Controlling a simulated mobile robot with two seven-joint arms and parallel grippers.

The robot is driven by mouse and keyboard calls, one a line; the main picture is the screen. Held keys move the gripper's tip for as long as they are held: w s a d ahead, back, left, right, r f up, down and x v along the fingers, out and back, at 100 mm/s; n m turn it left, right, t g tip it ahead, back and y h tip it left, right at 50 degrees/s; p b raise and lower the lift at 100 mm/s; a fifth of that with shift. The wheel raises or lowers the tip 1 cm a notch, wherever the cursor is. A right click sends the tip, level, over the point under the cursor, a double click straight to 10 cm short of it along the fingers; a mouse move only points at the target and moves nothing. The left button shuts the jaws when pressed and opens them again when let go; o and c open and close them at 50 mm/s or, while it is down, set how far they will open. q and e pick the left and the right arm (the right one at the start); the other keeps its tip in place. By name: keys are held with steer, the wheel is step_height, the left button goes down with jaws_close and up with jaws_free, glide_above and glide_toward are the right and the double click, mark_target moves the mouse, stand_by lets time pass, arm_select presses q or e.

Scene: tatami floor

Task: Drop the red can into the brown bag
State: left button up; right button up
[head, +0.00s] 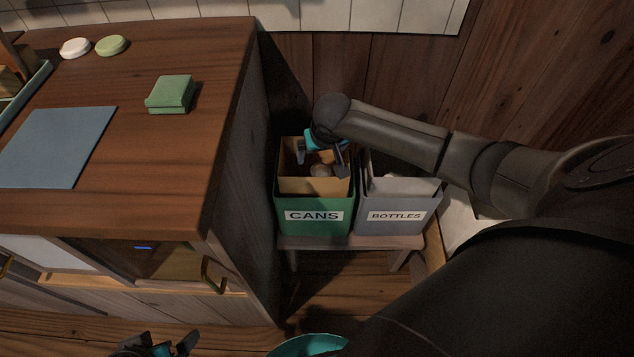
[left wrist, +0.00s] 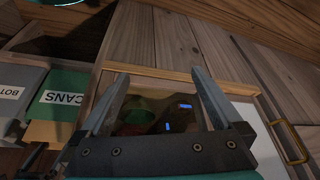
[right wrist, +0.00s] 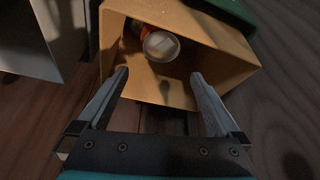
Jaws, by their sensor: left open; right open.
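The brown bag (head: 314,186) stands open inside the green bin labelled CANS (head: 290,221). It also shows in the right wrist view (right wrist: 228,45). The red can (right wrist: 160,45) is inside the bag, its pale round end facing the camera and a little red side showing; in the head view its end (head: 320,170) shows between the fingers. My right gripper (head: 322,161) points down at the bag's mouth, its fingers apart and clear of the can. My left gripper (head: 163,347) is open and empty low in front of the wooden cabinet, its fingers also in the left wrist view (left wrist: 160,80).
A grey bin labelled BOTTLES (head: 396,228) stands beside the green bin on a low stand (head: 318,243). Wooden walls close off the back.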

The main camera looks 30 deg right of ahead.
arm_select(q)
steer(key=s+a+f+g+p, duration=0.1)
steer(key=s+f+p, duration=0.2)
steer(key=f, duration=0.5)
steer(key=s+a+f+g+p, duration=0.1)
steer(key=s+a+f+p, duration=0.1)
steer(key=f+p, duration=0.3)
steer(key=shift+s+a+f+y, duration=0.15)
steer(key=shift+s+f+y, duration=0.15)
steer(key=shift+s+f, duration=0.95)
arm_select(e)
steer(key=v, duration=1.4)
arm_select(q)
steer(key=shift+w+f, duration=0.3)
steer(key=shift+w, duration=0.15)
arm_select(e)
steer(key=shift+s+a, duration=0.1)
